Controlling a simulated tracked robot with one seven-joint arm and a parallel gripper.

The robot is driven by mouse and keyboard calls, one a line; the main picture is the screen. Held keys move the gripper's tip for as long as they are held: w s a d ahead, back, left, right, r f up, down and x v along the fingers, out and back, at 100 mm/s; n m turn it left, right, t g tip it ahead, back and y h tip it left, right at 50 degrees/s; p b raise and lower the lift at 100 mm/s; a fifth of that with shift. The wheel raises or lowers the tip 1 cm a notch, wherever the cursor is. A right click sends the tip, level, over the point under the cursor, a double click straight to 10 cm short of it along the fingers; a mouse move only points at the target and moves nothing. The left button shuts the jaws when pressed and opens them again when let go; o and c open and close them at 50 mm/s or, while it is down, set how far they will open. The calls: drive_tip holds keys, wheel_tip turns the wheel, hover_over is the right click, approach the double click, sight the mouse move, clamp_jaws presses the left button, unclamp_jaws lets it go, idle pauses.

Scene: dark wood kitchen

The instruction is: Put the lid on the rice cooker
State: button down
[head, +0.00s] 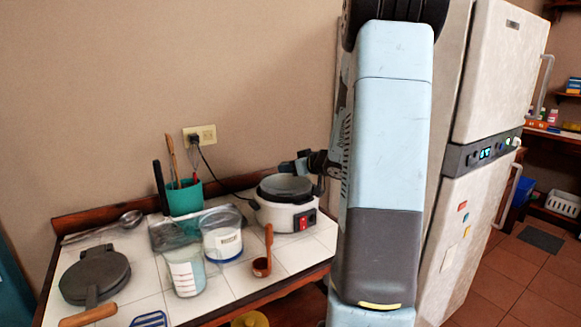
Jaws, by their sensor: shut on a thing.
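The rice cooker (286,217) is a white round pot with a red switch on its front, on the tiled counter beside the wall. The dark, see-through lid (285,186) is over its top opening, roughly level. I cannot tell whether it rests on the rim or hangs just above it. My gripper (316,182) is at the right edge of the cooker's top, shut on the lid. My arm hides part of the gripper and the area to the right of the cooker.
A cord runs to the wall outlet (200,136). A fridge (485,150) stands at right.

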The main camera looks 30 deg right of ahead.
drive_tip(key=shift+f, duration=0.35)
drive_tip(key=c, duration=0.7)
unclamp_jaws()
drive_tip(key=shift+r, duration=0.25)
drive_tip(key=r+v, duration=0.1)
drive_tip(key=v, duration=1.1)
drive_tip(key=s+a+r+m+g+h, duration=0.15)
drive_tip(key=a+r+m+h, duration=0.25)
drive_tip(key=a+r+h, duration=0.4)
drive_tip(key=s+a+f+g+y, duration=0.1)
drive_tip(key=s+a+g, duration=0.1)
drive_tip(key=s+a, duration=0.3)
drive_tip(key=s+a+f+g+y, duration=0.1)
drive_tip(key=s+a+g, duration=0.1)
drive_tip(key=s+a, duration=0.4)
drive_tip(key=s+a+f+g+y, duration=0.1)
drive_tip(key=s+a+g+y, duration=0.1)
drive_tip(key=s+a, duration=0.3)
drive_tip(key=shift+s+a+f+n, duration=0.1)
drive_tip(key=shift+s+f+n, duration=0.1)
drive_tip(key=shift+s, duration=0.95)
drive_tip(key=shift+s+a+f+n, duration=0.1)
drive_tip(key=shift+s+a+n, duration=0.1)
drive_tip(key=shift+s, duration=1)
